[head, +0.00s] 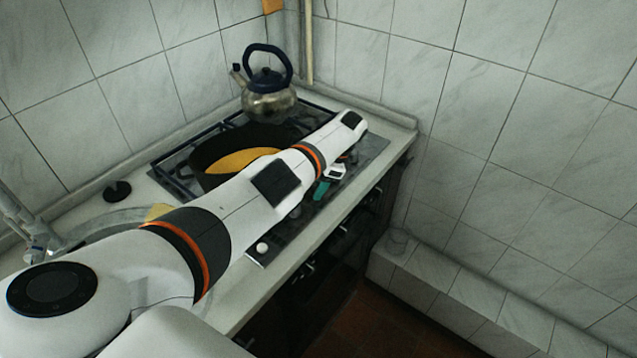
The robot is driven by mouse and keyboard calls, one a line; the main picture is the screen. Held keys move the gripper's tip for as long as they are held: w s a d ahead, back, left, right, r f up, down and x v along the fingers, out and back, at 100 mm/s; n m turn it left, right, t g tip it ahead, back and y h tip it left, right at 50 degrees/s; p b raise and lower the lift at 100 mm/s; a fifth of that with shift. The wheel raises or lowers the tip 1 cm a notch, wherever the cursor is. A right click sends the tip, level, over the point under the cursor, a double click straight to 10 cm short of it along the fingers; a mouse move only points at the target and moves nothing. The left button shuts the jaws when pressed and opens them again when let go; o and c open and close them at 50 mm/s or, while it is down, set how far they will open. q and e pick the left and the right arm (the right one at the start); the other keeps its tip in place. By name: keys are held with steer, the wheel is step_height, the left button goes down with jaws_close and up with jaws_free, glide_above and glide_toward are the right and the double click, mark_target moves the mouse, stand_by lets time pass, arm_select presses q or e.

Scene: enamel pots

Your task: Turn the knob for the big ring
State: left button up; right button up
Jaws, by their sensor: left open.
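The gas hob (373,146) is set in the counter, with its front edge facing the dark cabinet. A small white knob (262,248) shows at the hob's near front corner. My right gripper is not in view.
A dark pan (208,157) with something yellow inside stands on the hob, partly behind my arm. A steel kettle (269,104) with a dark blue handle stands at the back. Tiled walls close in behind and right. The floor (375,325) before the cabinet is clear.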

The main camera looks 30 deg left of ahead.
arm_select(q)
steer(key=b+v, duration=0.1)
steer(key=v, duration=1.1)
